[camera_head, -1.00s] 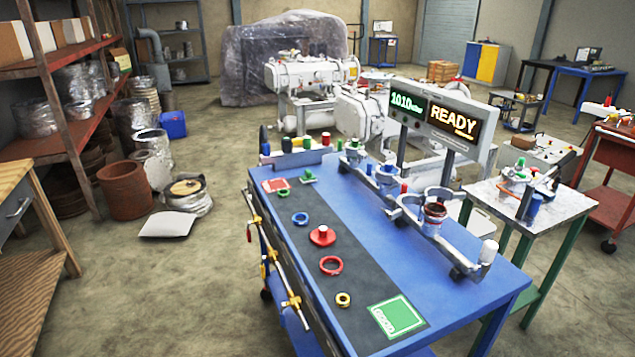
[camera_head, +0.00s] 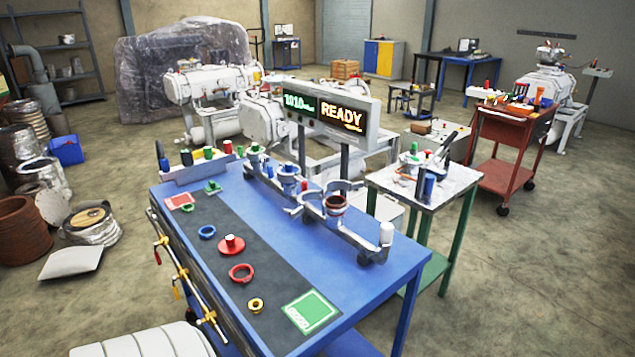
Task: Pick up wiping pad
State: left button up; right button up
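I cannot make out a wiping pad for certain. The small side table (camera_head: 381,181) has a pale top with several small items, including a blue cylinder (camera_head: 429,186), too small to tell apart. The red cart (camera_head: 508,150) behind it also carries several small items. A flat, pale, pad-like piece (camera_head: 72,262) lies on the floor at the left. Neither of my grippers is in view.
The blue workbench (camera_head: 375,285) fills the middle, with coloured rings, a red knobbed part (camera_head: 231,245), a green label square (camera_head: 311,312) and a READY display (camera_head: 345,118). A white ribbed shape (camera_head: 145,343) shows at the bottom left. The floor at the right is clear.

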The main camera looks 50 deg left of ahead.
aim_at(213, 188)
jog(key=j+z, duration=0.25)
jog(key=j, duration=0.15)
jog(key=k+j+z, duration=0.15)
jog(key=j+z, duration=0.15)
jog(key=k+j+z, duration=0.25)
jog(key=j, duration=0.15)
jog(key=k+j+z, duration=0.1)
jog(key=j+z, duration=0.2)
jog(key=k+j, duration=0.25)
jog(key=j, duration=0.2)
jog(key=k+j, duration=0.25)
jog(key=j, duration=0.15)
jog(key=k+j, duration=0.3)
jog(key=j, duration=0.15)
jog(key=k+j, duration=0.25)
jog(key=j, duration=0.2)
jog(key=k+j, duration=0.25)
jog(key=j, duration=0.2)
